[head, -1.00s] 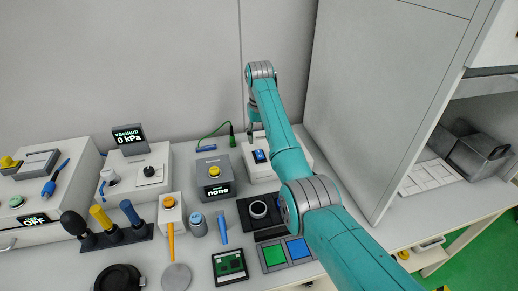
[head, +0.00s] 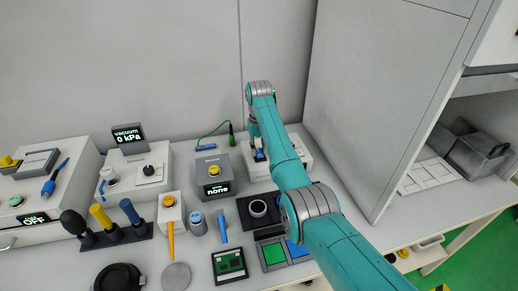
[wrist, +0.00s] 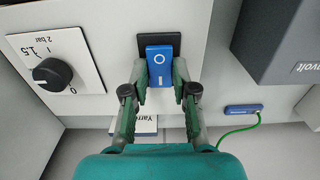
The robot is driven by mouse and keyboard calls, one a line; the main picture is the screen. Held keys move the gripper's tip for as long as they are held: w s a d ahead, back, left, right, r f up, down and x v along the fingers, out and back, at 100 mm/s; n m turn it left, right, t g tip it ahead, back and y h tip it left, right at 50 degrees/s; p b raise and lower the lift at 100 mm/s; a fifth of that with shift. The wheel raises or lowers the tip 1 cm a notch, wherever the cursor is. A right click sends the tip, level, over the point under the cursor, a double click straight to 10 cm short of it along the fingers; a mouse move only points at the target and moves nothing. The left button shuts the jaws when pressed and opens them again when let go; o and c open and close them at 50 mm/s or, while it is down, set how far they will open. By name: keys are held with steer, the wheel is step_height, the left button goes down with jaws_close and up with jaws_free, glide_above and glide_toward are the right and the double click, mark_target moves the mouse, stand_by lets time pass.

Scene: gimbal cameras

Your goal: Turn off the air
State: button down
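A blue rocker switch (wrist: 160,68) marked O and I sits in a black frame on a white box (head: 291,158). In the wrist view it lies between the fingers of my gripper (wrist: 160,78), which are apart, one on each side; I cannot tell whether they touch it. In the head view my gripper (head: 258,152) is down at the box and largely covers the switch. A black knob (wrist: 53,74) on a scale marked 0, 1, 1.5 and 2 bar is left of the switch in the wrist view.
A grey box (head: 212,167) with a yellow button and a "none" display stands left of the white box. A green cable (wrist: 238,130) runs to a blue-ended plug (wrist: 243,108). A vacuum unit reading 0 kPa (head: 128,136) is farther left. A tall grey cabinet stands right.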

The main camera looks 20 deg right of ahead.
mark_target(260, 156)
steer(key=shift+s+t, duration=0.1)
steer(key=shift+t, duration=0.3)
steer(key=shift+s+t, duration=0.1)
steer(key=shift+t, duration=0.4)
steer(key=c, duration=0.9)
jaws_free()
steer(key=shift+r, duration=0.1)
steer(key=r, duration=0.4)
steer(key=s+r, duration=0.1)
steer(key=r, duration=0.2)
steer(key=shift+s+r, duration=0.1)
steer(key=shift+s, duration=0.1)
